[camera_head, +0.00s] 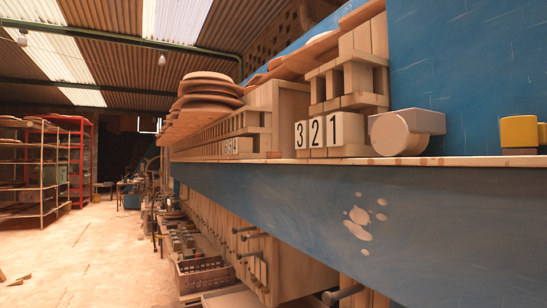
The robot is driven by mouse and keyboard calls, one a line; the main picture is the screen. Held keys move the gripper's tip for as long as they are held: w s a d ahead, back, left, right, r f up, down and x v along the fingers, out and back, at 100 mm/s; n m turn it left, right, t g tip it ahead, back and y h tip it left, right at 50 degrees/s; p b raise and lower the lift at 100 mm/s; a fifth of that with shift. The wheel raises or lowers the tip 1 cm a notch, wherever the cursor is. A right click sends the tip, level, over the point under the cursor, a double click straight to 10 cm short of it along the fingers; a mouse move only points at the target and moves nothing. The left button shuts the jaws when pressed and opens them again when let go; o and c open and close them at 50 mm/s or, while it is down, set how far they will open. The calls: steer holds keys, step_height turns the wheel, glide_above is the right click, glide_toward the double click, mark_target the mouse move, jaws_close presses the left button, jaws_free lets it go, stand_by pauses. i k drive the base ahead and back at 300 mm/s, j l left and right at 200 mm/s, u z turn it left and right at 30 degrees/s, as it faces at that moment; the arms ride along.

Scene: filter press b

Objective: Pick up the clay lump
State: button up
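I see nothing that is certainly the clay lump. A pale beige rounded piece (400,133) stands on the ledge at the right, and it may be the lump, but I cannot tell. It has a round face in front and a blocky, flat-topped part behind. It stands to the right of the white number tiles (330,132) that read 3, 2, 1. My gripper is not in view.
The wooden ledge (470,161) runs along a blue beam (300,200) with pale splashes. A yellow block (520,132) stands at far right. Stacked boards (206,90) lie farther left. A crate (203,274) stands below. The floor (90,250) at left is mostly clear.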

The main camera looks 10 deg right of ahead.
mark_target(269, 155)
steer(key=k, duration=0.45)
steer(key=j+u, duration=0.15)
steer(key=u, duration=1.15)
steer(key=i, duration=3.95)
steer(key=i+j+z, duration=0.25)
steer(key=i+z, duration=0.15)
steer(key=i, duration=0.15)
steer(key=i+j+z, duration=0.4)
steer(key=i, duration=0.15)
steer(key=z, duration=2.1)
